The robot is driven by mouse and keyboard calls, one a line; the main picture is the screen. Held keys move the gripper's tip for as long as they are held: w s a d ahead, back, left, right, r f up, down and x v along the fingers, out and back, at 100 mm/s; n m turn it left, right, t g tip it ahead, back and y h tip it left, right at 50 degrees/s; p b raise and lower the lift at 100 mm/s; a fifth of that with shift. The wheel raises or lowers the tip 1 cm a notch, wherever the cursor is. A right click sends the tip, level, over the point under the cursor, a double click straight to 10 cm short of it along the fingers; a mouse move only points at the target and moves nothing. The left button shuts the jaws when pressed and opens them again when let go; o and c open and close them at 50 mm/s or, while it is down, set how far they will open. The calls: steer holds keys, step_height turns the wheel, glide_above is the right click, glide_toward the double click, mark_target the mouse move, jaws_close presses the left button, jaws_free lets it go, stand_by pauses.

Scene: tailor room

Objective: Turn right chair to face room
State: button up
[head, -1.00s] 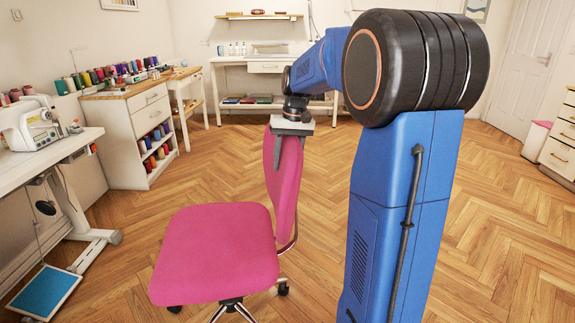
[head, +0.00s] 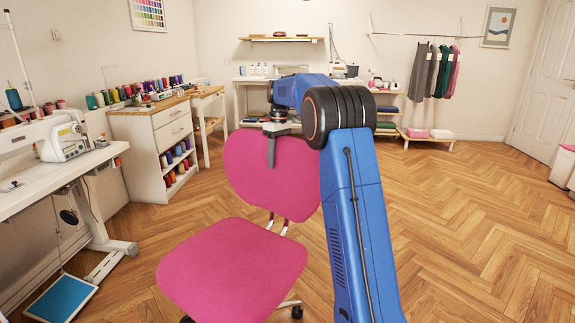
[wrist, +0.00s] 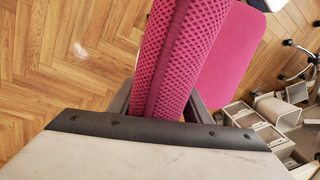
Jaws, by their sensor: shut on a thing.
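A pink chair stands on the wood floor, with its seat (head: 232,268) toward me and its backrest (head: 262,178) on the far side, turned a little to the left. My gripper (head: 271,150) is shut on the top edge of the backrest from above. In the wrist view the pink mesh backrest (wrist: 180,60) runs up between my fingers, and the seat (wrist: 235,58) shows beyond it. My arm hides the right side of the chair. Part of the wheeled base shows below the seat.
A sewing table (head: 50,180) with a machine (head: 65,138) and a blue pedal (head: 62,300) stand at the left. A drawer cabinet (head: 150,165) with thread spools is behind them. A white table and clothes rail line the back wall. The floor (head: 470,220) at the right is clear.

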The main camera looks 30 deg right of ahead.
mark_target(263, 155)
steer(key=shift+w+a+n, duration=0.45)
steer(key=shift+w+a, duration=0.1)
steer(key=shift+w, duration=0.3)
steer(key=shift+w+a+n, duration=0.5)
steer(key=shift+w, duration=0.3)
steer(key=shift+w+a+n, duration=0.45)
steer(key=shift+w+a, duration=0.1)
steer(key=shift+w, duration=0.3)
steer(key=o, duration=1.5)
steer(key=shift+r, duration=0.1)
